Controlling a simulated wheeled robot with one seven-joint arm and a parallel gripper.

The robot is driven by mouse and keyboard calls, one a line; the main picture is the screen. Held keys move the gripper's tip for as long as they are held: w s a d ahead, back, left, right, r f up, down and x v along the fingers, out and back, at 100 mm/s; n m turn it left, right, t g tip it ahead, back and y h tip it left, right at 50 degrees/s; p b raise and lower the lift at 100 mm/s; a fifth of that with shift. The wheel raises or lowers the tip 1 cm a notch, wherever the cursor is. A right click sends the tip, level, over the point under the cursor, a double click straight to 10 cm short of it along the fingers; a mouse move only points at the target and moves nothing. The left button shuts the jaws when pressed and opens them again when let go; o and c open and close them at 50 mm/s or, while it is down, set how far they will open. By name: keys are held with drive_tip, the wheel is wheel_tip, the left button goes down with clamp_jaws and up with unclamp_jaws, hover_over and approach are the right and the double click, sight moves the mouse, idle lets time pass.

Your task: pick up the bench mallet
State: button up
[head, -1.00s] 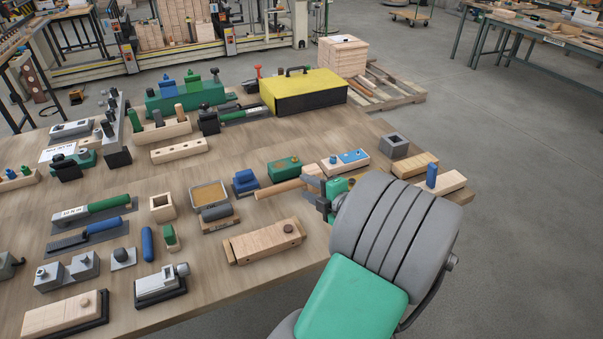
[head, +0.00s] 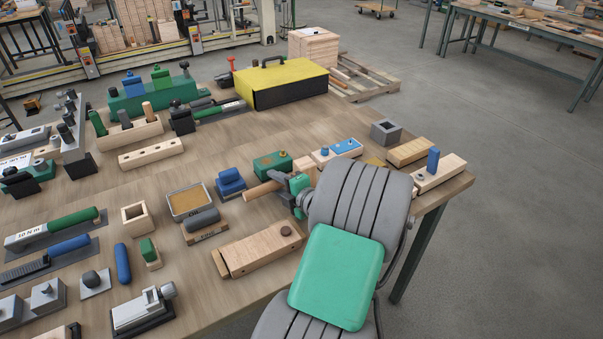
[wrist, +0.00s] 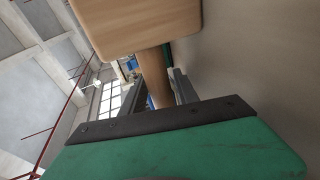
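The bench mallet has a pale wooden head (head: 304,167) and a round brown handle (head: 262,189). The handle points left, low over the workbench by the blue block. My gripper (head: 284,185) is at the handle, close to the head. In the wrist view, the mallet head (wrist: 140,22) fills the top. The handle (wrist: 155,78) runs between the two fingers of my gripper (wrist: 160,92) and fills the gap, so the gripper looks shut on it. My arm and hand hide part of the mallet in the head view.
A blue block (head: 230,181) and a green block (head: 272,165) stand close to the mallet. A long wooden block (head: 258,248) lies in front. A yellow toolbox (head: 283,82) stands at the back. Bare workbench (head: 240,135) shows behind the mallet.

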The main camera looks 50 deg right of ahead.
drive_tip(key=x, duration=0.2)
drive_tip(key=shift+w+f, duration=0.1)
drive_tip(key=shift+w, duration=0.2)
drive_tip(key=shift+c, duration=0.4)
clamp_jaws()
idle(0.7)
